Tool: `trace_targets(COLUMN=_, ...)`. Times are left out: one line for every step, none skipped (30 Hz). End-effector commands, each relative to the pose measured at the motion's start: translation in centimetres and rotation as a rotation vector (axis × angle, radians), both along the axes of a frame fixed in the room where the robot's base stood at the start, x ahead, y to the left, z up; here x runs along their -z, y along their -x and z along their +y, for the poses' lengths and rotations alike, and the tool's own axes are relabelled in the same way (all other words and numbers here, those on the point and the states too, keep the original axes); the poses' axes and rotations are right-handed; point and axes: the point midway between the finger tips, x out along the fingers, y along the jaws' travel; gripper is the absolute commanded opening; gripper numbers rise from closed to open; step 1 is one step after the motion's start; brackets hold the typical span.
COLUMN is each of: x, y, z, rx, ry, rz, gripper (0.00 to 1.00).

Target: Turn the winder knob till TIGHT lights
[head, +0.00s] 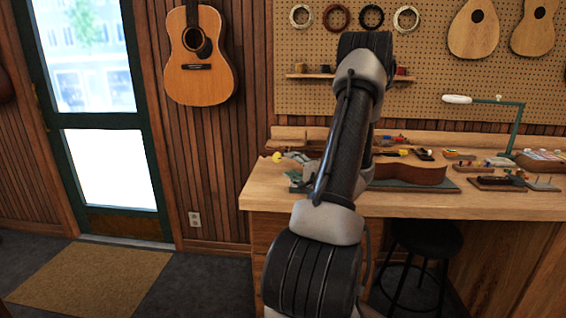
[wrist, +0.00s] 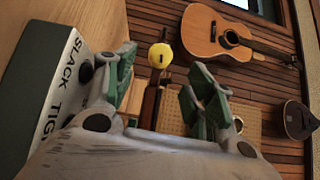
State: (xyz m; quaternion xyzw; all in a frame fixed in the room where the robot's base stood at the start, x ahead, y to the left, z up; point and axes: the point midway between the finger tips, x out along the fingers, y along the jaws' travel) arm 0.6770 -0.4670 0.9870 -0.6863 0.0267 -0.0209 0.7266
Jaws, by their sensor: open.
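In the wrist view my gripper (wrist: 162,72) is open, with its green-padded fingers spread and nothing held. The yellow winder knob (wrist: 160,55) shows in the gap between the fingers, beyond the tips, with no visible contact. A dark green box (wrist: 38,92) with a white label panel stands at the left. The panel reads SLACK and TIG, the rest hidden behind the left finger. A dark round spot (wrist: 86,72) is by the panel; no lit lamp shows. In the head view a small yellow piece, seemingly the knob (head: 278,157), is at the bench's left end; my arm hides much there.
The wooden workbench (head: 470,205) carries a guitar body (head: 408,172), small tools and a green stand (head: 516,128) at the right. A black stool (head: 425,238) stands under it. A guitar (head: 198,70) hangs on the wall. The floor by the mat (head: 95,283) is clear.

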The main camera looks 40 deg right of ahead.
Motion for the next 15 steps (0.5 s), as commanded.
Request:
trace_targets(x=0.0, y=0.9, z=0.0, rx=0.003, ry=-0.001, rz=0.000, gripper=0.54)
trace_targets(x=0.0, y=1.4, z=0.0, rx=0.002, ry=0.000, rz=0.000, gripper=0.54)
trace_targets(x=0.0, y=1.8, z=0.1, rx=0.002, ry=0.000, rz=-0.001, gripper=0.54)
trace_targets(x=0.0, y=2.2, z=0.1, rx=0.002, ry=0.000, rz=-0.001, gripper=0.54)
trace_targets(x=0.0, y=2.4, z=0.1, rx=0.001, ry=0.000, rz=0.000, gripper=0.54)
trace_targets(x=0.0, y=2.7, z=0.2, rx=0.000, ry=0.000, rz=0.000, gripper=0.54)
trace_targets(x=0.0, y=2.8, z=0.2, rx=0.000, ry=0.000, rz=0.000, gripper=0.54)
trace_targets(x=0.0, y=2.9, z=0.2, rx=0.000, ry=0.000, rz=0.000, gripper=0.54)
trace_targets(x=0.0, y=3.0, z=0.2, rx=-0.001, ry=0.000, rz=0.000, gripper=0.54)
trace_targets(x=0.0, y=3.1, z=0.2, rx=-0.001, ry=0.000, rz=0.000, gripper=0.54)
trace_targets(x=0.0, y=3.1, z=0.3, rx=-0.001, ry=0.000, rz=0.000, gripper=0.54)
trace_targets(x=0.0, y=3.1, z=0.3, rx=-0.001, ry=0.001, rz=0.000, gripper=0.54)
trace_targets(x=0.0, y=3.0, z=0.3, rx=-0.001, ry=0.001, rz=0.000, gripper=0.54)
trace_targets(x=0.0, y=3.1, z=0.2, rx=-0.001, ry=0.001, rz=0.000, gripper=0.54)
trace_targets(x=0.0, y=3.0, z=0.2, rx=-0.001, ry=0.001, rz=0.000, gripper=0.54)
